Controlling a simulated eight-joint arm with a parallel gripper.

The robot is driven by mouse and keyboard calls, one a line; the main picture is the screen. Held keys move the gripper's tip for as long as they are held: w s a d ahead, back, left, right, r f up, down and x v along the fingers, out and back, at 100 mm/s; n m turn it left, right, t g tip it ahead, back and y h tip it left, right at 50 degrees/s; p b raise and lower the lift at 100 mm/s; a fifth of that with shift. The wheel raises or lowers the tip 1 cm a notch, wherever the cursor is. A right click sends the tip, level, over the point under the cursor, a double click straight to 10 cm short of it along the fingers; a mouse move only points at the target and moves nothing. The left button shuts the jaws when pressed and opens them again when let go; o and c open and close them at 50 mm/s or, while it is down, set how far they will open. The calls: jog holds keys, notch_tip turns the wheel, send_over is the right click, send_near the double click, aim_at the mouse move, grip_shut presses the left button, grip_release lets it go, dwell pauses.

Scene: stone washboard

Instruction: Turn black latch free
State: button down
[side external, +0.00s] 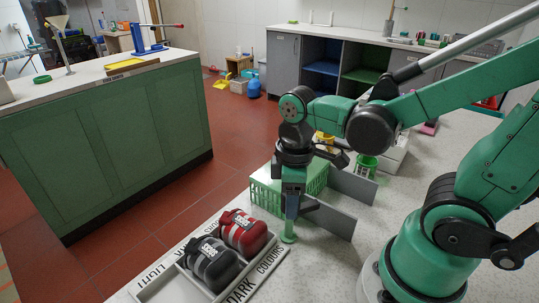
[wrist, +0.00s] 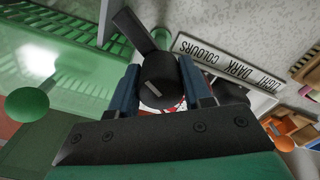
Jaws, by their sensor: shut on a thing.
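The black latch (wrist: 160,80) shows in the wrist view as a round black knob with a flat lever arm pointing up and to the left. The blue fingers of my gripper (wrist: 163,88) stand on both sides of the knob and are shut on it. In the side view my gripper (side external: 292,183) points down beside the green crate (side external: 262,200), above a short green post (side external: 288,232). The latch cannot be made out clearly there, as the gripper covers it. Part of the crate also shows at the upper left of the wrist view (wrist: 60,50).
A white lettered tray (side external: 160,285) holds a red container (side external: 242,232) and a black container (side external: 212,262) at front left of my gripper. Grey panels (side external: 330,218) stand just right of it. A small green basket (side external: 366,165) is behind. Bare counter (side external: 320,265) lies in front.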

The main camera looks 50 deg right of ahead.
jog(key=m, duration=0.5)
jog(key=shift+m, duration=0.3)
jog(key=m, duration=0.5)
jog(key=shift+a+m, duration=0.1)
jog(key=shift+m, duration=0.5)
jog(key=shift+c, duration=1.9)
grip_release()
jog(key=shift+r, duration=2.8)
